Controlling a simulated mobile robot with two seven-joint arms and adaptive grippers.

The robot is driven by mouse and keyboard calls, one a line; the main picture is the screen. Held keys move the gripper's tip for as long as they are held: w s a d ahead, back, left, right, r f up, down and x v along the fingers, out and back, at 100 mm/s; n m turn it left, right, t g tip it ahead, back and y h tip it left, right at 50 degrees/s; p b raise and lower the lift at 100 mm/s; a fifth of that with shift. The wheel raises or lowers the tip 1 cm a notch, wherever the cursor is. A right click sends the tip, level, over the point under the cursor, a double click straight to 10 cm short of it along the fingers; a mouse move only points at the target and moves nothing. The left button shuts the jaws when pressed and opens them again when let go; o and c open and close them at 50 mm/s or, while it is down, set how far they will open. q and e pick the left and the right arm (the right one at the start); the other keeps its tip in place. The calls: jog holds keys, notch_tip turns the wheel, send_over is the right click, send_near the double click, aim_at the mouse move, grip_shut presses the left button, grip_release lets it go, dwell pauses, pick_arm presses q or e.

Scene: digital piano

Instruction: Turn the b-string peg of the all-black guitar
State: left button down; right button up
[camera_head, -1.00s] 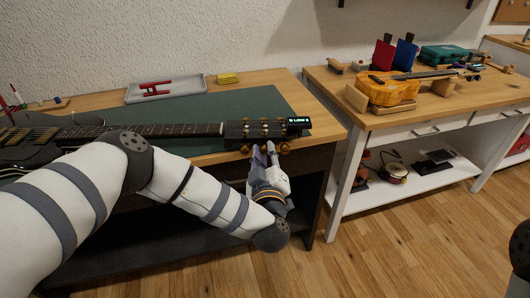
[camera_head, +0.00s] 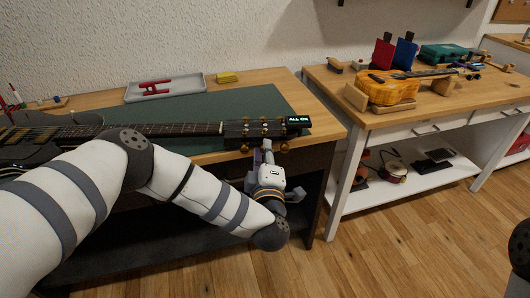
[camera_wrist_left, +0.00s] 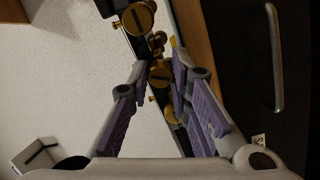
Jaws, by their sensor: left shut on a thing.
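The all-black guitar (camera_head: 160,130) lies on the left bench, its headstock (camera_head: 240,129) towards the right end. Gold tuning pegs stick out along the headstock's near edge. My left gripper (camera_head: 266,150) reaches up from below that edge and is shut on the middle near-side peg, which I take as the b-string peg. In the left wrist view the peg's gold knob (camera_wrist_left: 160,75) shows between the purple-padded fingers (camera_wrist_left: 152,92). Another gold knob (camera_wrist_left: 138,17) is above it. A clip-on tuner (camera_head: 297,121) at the headstock's end shows green text, apparently "ALL OK". My right gripper is out of view.
A green mat (camera_head: 272,103) lies under the guitar. A grey tray (camera_head: 190,84) with red items and a yellow block (camera_head: 227,77) are behind it. A second bench (camera_head: 425,112) on the right holds a yellow-brown guitar (camera_head: 388,90). The floor before the benches is clear.

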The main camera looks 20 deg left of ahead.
pick_arm(q)
jog(key=shift+d, duration=0.1)
dwell(0.3)
jog(key=c, duration=1.7)
grip_release()
jog(key=shift+v, duration=6)
jog(key=shift+r, duration=0.1)
